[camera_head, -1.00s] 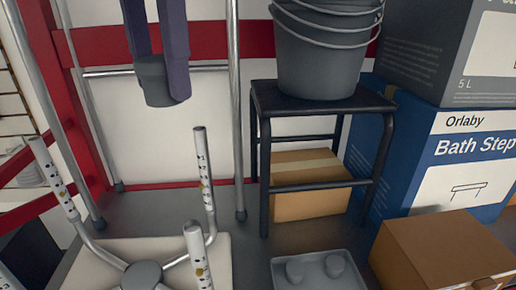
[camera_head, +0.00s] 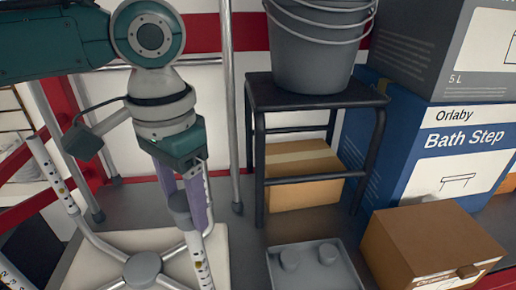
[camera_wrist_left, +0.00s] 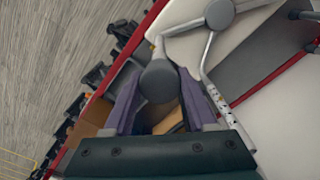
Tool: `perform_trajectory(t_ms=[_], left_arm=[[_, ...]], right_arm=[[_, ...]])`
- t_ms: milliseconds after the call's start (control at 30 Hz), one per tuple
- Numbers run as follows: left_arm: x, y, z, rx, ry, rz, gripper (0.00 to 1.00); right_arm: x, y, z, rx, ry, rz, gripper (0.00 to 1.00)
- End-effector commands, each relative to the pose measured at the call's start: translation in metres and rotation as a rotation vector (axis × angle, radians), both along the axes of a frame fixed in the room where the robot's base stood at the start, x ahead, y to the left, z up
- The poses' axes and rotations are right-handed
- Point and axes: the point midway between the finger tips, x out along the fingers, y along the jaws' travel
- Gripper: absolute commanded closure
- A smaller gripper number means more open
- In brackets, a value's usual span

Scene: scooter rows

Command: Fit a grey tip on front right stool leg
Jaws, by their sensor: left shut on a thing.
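An upturned stool lies on its pale seat (camera_head: 215,262), its metal legs pointing up around a grey hub (camera_head: 143,270). The front right leg (camera_head: 198,262) has dark holes and a yellowish mark. My left gripper (camera_head: 183,205) has purple fingers shut on a grey tip (camera_head: 180,210). In the head view the tip is just above the top of this leg; I cannot tell if they touch. In the left wrist view the tip (camera_wrist_left: 160,82) hides what lies behind it, and another leg (camera_wrist_left: 222,105) stands to its right. My right gripper is not in view.
A black step stool (camera_head: 315,95) carries a grey bucket (camera_head: 315,50). Cardboard boxes (camera_head: 432,245) and a blue box (camera_head: 440,150) stand right. A metal pole (camera_head: 232,110) rises behind the gripper.

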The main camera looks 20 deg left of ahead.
Motion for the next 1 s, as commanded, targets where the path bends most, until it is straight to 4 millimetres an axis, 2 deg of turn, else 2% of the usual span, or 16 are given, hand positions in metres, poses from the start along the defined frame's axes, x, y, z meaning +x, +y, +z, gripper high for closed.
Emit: perform_trajectory(t_ms=[667, 700, 933, 1000], left_arm=[[0.0, 0.0, -0.012, -0.001, 0.001, 0.001, 0.96], [0.0, 0.0, -0.012, -0.001, 0.001, 0.001, 0.42], [0.0, 0.0, -0.012, -0.001, 0.001, 0.001, 0.16], [0.0, 0.0, -0.012, -0.001, 0.001, 0.001, 0.13]], right_arm=[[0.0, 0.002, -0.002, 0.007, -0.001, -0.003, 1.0], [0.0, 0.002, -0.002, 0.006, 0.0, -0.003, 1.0], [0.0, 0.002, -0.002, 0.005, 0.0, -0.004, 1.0], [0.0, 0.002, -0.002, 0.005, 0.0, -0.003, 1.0]])
